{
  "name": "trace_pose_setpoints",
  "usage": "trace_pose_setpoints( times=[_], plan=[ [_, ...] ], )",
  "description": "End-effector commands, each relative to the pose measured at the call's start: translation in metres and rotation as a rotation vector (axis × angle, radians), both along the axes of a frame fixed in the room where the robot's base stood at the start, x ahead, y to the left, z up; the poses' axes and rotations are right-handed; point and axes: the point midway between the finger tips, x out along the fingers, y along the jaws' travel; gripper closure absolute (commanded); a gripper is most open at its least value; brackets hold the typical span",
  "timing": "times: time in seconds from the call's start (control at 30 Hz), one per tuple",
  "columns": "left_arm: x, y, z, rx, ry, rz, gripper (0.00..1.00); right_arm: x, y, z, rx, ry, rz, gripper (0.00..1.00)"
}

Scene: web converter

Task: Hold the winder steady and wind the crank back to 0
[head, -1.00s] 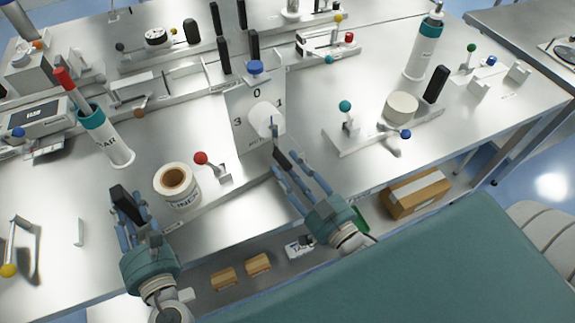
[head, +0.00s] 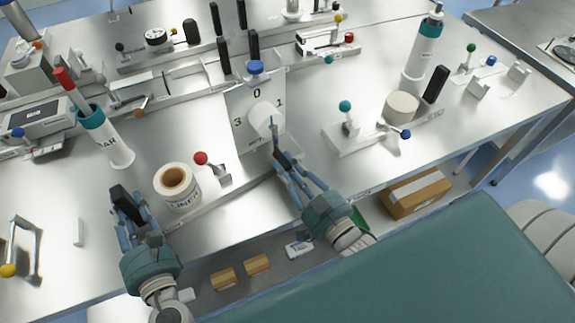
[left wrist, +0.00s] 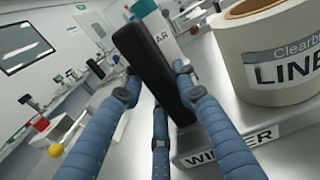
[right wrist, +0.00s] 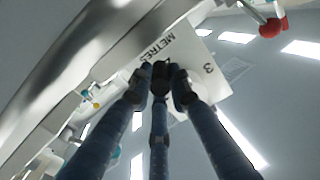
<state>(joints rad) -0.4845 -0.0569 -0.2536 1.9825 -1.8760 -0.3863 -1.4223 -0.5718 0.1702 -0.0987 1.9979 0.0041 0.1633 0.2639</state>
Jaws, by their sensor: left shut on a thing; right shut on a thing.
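The winder's base (head: 222,192) lies along the table's front edge and carries a liner roll (head: 177,188). My left gripper (head: 126,208) is shut on the winder's upright black handle at its left end; the handle (left wrist: 145,60) shows between the fingers in the left wrist view. A white dial plate (head: 245,108) stands at the winder's right end, with 0 on top, 1 at right and 3 at left. The crank's white hub (head: 264,117) sits on the plate, and its arm points down. My right gripper (head: 282,163) is shut on the crank's dark knob, mostly hidden by the fingers.
A red-knobbed lever (head: 201,158) stands between the roll and the plate. A blue knob (head: 255,67) tops the plate. A teal-capped bottle (head: 110,140) leans at left. A fixture with a cream disc (head: 401,106) stands right of the plate.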

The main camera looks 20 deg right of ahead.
Motion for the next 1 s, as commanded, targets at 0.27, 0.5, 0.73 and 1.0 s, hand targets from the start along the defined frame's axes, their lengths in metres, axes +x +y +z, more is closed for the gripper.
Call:
trace_pose_setpoints(
  times=[0.27, 0.5, 0.73, 1.0],
  plan=[
    [-0.003, 0.000, -0.012, -0.004, 0.021, -0.001, 1.00, 0.002, -0.014, -0.002, -0.143, -0.019, -0.003, 1.00],
    [-0.003, 0.000, -0.012, -0.004, 0.021, 0.000, 1.00, 0.005, -0.031, 0.002, -0.331, -0.051, -0.004, 1.00],
    [-0.003, 0.001, -0.012, -0.003, 0.021, 0.001, 1.00, 0.007, -0.045, 0.007, -0.491, -0.077, -0.006, 1.00],
    [-0.003, 0.002, -0.012, -0.002, 0.021, 0.003, 1.00, 0.009, -0.054, 0.014, -0.529, -0.084, -0.008, 1.00]
  ],
)
